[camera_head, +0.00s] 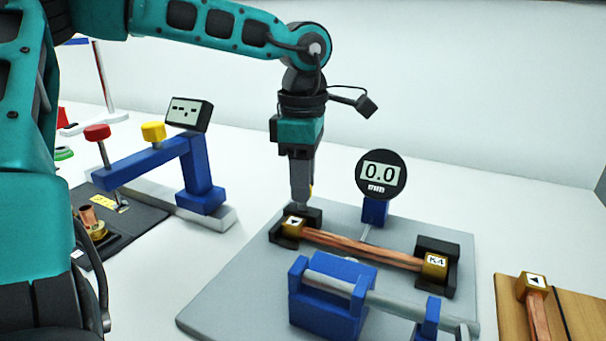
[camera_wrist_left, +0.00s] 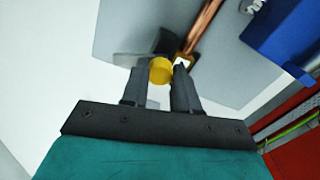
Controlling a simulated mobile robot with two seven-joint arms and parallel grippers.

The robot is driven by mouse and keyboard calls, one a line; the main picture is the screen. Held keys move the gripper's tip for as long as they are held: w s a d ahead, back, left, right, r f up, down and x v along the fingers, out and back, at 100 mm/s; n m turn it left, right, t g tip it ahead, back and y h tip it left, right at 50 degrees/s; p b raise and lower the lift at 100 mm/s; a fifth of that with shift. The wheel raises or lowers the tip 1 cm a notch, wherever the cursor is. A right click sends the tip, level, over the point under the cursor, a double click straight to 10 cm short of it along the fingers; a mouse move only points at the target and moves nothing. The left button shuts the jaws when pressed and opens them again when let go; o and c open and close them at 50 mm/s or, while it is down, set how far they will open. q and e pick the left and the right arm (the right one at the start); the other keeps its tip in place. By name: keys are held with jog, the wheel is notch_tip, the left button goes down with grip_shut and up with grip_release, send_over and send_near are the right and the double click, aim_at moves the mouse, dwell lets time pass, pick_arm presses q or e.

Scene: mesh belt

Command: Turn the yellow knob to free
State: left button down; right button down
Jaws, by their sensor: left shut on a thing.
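My left gripper (camera_head: 302,198) points down at the left end of the grey base plate (camera_head: 235,288). In the left wrist view its two fingers (camera_wrist_left: 158,78) are shut on a yellow knob (camera_wrist_left: 160,71), which sits between the fingertips. In the head view only a sliver of this yellow knob (camera_head: 311,190) shows beside the fingers. It is right by the left black holder (camera_head: 312,217) of the copper braid (camera_head: 350,244). Any free mark on the knob is hidden. Another yellow knob (camera_head: 153,131) stands on a blue frame farther left. My right gripper is not in view.
A round gauge (camera_head: 381,174) reading 0.0 stands behind the braid. A blue clamp fixture with a grey rod (camera_head: 388,303) is in front. The blue frame (camera_head: 200,172) carries a red knob (camera_head: 97,132) and a small display (camera_head: 189,114). A wooden board (camera_head: 574,305) lies right.

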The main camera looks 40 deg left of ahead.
pick_arm(q)
jog(key=shift+m+p, duration=0.3)
jog(key=shift+m, duration=2)
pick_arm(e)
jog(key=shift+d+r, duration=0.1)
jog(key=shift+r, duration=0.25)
pick_arm(q)
jog(key=c, duration=0.8)
grip_release()
jog(key=shift+c, duration=0.2)
jog(key=shift+r, duration=0.1)
notch_tip(320, 180, up, 13)
jog(key=p, duration=0.2)
jog(key=shift+p, duration=0.3)
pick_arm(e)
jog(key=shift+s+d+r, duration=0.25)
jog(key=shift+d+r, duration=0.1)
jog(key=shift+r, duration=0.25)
